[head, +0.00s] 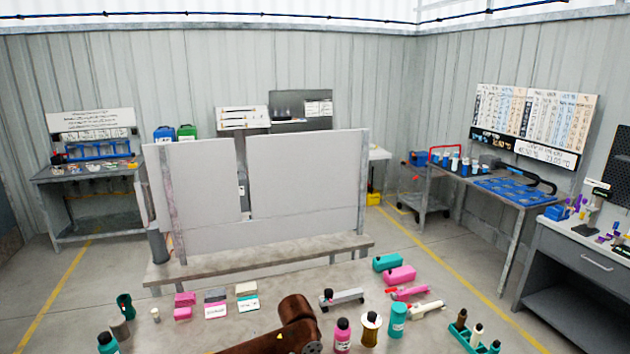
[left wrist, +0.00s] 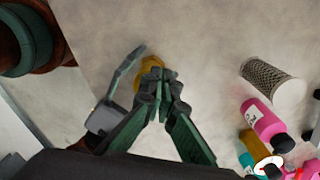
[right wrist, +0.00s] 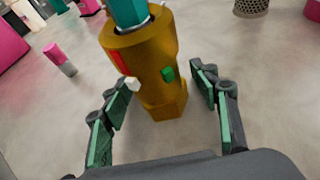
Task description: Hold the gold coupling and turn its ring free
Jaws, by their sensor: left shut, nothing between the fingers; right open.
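The gold coupling (right wrist: 145,65) fills the upper middle of the right wrist view. It has a hex-shaped end, red, green and white marks, and a teal part (right wrist: 127,12) at its other end. My right gripper (right wrist: 162,84) is open, with its fingers on either side of the coupling in the picture. I cannot tell whether they touch it. In the left wrist view, my left gripper (left wrist: 164,76) is shut and empty. A bit of the gold coupling (left wrist: 149,64) shows past its fingertips, mostly hidden. I cannot make out the coupling or either gripper in the head view.
The table carries a pink bottle (head: 342,336), a gold-and-white bottle (head: 371,328), a teal bottle (head: 397,320) and several pink and teal blocks. A meshed cylinder (left wrist: 268,78) lies to the right in the left wrist view. White panels (head: 308,172) stand behind the table.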

